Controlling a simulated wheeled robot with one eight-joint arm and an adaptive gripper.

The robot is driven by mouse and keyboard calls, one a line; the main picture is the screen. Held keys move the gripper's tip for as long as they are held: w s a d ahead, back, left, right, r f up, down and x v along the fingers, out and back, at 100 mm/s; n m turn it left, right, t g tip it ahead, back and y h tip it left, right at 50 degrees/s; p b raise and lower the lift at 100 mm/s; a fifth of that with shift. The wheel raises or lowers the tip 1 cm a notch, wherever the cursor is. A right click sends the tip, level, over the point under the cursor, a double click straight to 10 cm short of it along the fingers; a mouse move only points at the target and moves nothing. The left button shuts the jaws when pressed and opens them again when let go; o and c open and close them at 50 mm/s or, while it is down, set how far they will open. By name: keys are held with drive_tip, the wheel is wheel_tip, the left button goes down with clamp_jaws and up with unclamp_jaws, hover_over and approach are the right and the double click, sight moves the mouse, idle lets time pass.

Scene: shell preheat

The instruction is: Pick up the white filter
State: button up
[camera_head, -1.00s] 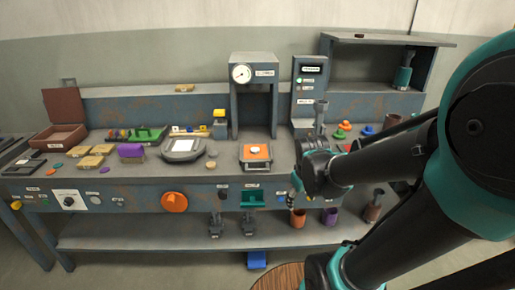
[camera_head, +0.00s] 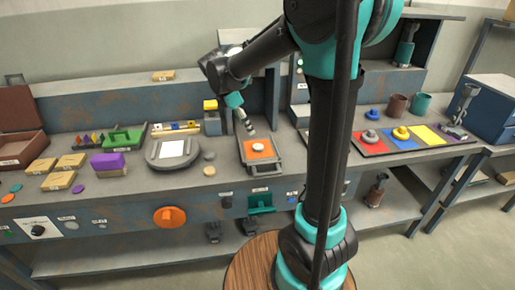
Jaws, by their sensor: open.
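A small white disc (camera_head: 258,147), which looks like the white filter, lies on an orange square pad (camera_head: 262,155) in a grey tray-like stand (camera_head: 265,169) at the middle of the bench. My gripper (camera_head: 249,129) points down just above and slightly left of the disc, near the back of the stand. It is small in the picture, open, and appears empty and apart from the disc.
Yellow-tan blocks (camera_head: 57,181), a purple block (camera_head: 107,163) and a green rack (camera_head: 122,138) stand on the left. A blue upright housing (camera_head: 257,105) stands behind my gripper. Coloured pads (camera_head: 427,134) with small weights lie right, beyond my arm.

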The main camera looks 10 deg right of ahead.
hover_over(258, 146)
drive_tip(key=s+a, duration=0.1)
drive_tip(key=a, duration=0.1)
drive_tip(key=f, duration=0.6)
drive_tip(key=shift+a, duration=0.2)
drive_tip(key=x, duration=0.5)
drive_tip(key=shift+w+a, duration=0.1)
drive_tip(key=shift+w, duration=0.1)
drive_tip(key=c, duration=0.9)
